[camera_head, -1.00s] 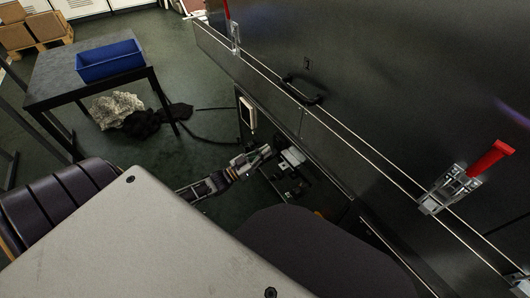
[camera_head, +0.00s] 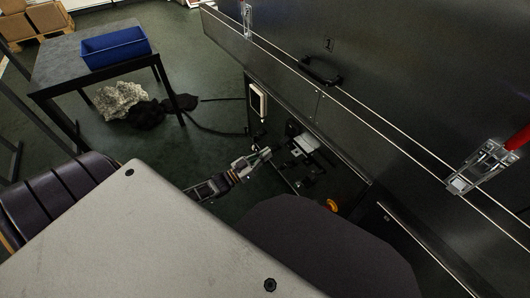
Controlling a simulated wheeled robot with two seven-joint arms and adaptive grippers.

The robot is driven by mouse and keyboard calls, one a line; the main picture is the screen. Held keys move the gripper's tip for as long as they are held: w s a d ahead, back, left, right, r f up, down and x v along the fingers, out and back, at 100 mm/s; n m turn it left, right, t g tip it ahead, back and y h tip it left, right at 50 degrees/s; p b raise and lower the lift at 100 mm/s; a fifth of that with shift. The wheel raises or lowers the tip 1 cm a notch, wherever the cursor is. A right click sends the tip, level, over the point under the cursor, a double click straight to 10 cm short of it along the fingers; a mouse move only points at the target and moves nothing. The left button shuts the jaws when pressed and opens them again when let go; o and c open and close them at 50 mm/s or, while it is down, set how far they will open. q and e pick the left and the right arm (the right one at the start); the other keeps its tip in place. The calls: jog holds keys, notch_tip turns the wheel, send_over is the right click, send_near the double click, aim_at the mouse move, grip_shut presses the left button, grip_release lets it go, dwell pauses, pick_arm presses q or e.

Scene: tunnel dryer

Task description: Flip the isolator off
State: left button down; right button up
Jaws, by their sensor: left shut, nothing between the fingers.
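My left gripper (camera_head: 264,154) is shut and empty, low in front of the open lower bay of the dark machine. A small pale grey block (camera_head: 304,144) with dark parts under it sits inside this bay, to the right of the fingertips and apart from them. An orange-yellow round part (camera_head: 332,205) shows lower right in the bay, partly hidden by my own dark body part. A white-faced box (camera_head: 258,100) is on the machine's end, above the gripper. I cannot tell surely which part is the isolator, nor its switch position. My right gripper is not in view.
The machine's steel side carries a black handle (camera_head: 320,72) and a red-handled toggle clamp (camera_head: 483,166). A dark table (camera_head: 55,68) with a blue bin (camera_head: 115,48) stands at the left. Crumpled cloth (camera_head: 120,98) and a black hose lie on the floor.

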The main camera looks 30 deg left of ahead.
pick_arm(q)
jog(key=shift+s+a+f, duration=0.15)
jog(key=shift+s+f, duration=0.35)
jog(key=shift+f, duration=0.1)
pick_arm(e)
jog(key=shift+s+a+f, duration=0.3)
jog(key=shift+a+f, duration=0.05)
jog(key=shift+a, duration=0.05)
